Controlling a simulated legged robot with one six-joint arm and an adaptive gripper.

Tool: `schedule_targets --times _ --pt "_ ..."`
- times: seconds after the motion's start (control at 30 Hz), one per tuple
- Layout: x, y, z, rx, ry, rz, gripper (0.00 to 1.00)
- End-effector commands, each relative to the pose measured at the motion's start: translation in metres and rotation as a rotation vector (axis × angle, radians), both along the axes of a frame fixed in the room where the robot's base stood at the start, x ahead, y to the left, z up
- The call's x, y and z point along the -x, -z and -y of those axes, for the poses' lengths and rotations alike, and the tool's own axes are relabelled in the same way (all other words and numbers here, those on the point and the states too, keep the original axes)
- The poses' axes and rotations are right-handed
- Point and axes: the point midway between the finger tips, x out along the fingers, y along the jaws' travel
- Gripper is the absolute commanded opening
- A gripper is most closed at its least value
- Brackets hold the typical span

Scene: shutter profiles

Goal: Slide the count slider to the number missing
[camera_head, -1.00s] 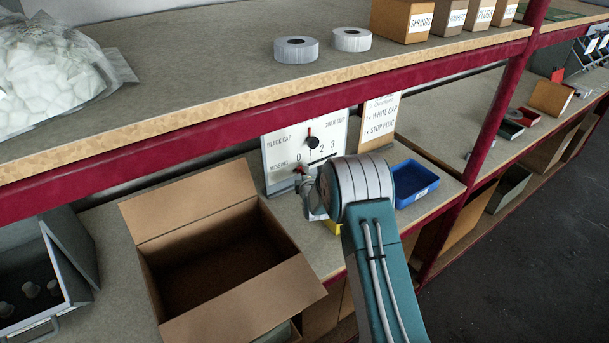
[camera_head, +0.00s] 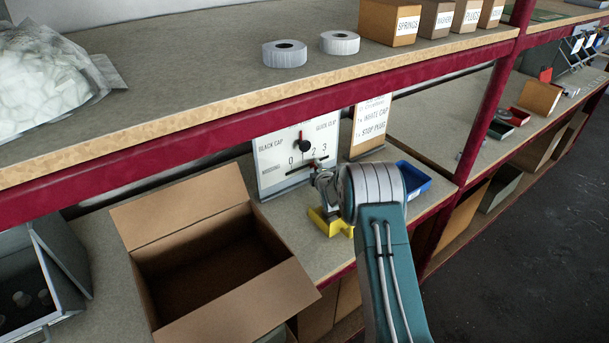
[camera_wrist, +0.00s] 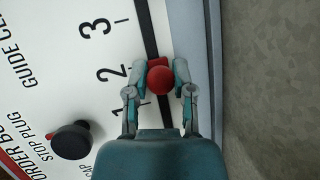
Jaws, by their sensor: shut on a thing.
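The count slider's red knob (camera_wrist: 160,80) sits on a black slot (camera_wrist: 149,28) in a white board (camera_wrist: 50,50). My gripper (camera_wrist: 158,70) is shut on this knob, one finger on each side. In the wrist view the knob is about level with the printed 2. The board also shows in the head view (camera_head: 270,150), with the numbers 0 to 3 partly legible. There my gripper (camera_head: 322,176) is at the board's lower right and mostly hides the knob. A black dial knob (camera_head: 304,146) with a red pointer sits above the numbers.
A label card (camera_head: 372,125) reading white cap and stop plug stands right of the board. A blue bin (camera_head: 414,182) and a yellow tray (camera_head: 338,226) are near my arm. An open cardboard box (camera_head: 215,270) stands at left. A red shelf beam (camera_head: 215,130) runs above.

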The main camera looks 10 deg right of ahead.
Motion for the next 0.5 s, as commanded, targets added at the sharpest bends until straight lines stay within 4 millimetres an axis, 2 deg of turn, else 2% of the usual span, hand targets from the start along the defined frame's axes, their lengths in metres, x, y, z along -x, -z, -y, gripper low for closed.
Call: schedule_targets --times 0.1,0.37,0.4,0.47,0.5 --pt "-0.0020 0.0042 0.0077 0.001 -0.001 -0.008 0.00" --pt "-0.0017 0.0053 0.0074 0.001 -0.002 -0.011 0.00" --pt "-0.0017 0.0053 0.0073 0.001 -0.002 -0.012 0.41" --pt "-0.0015 0.0055 0.0072 0.001 -0.002 -0.012 0.67" --pt "-0.0016 0.0052 0.0073 0.001 -0.002 -0.011 0.67"
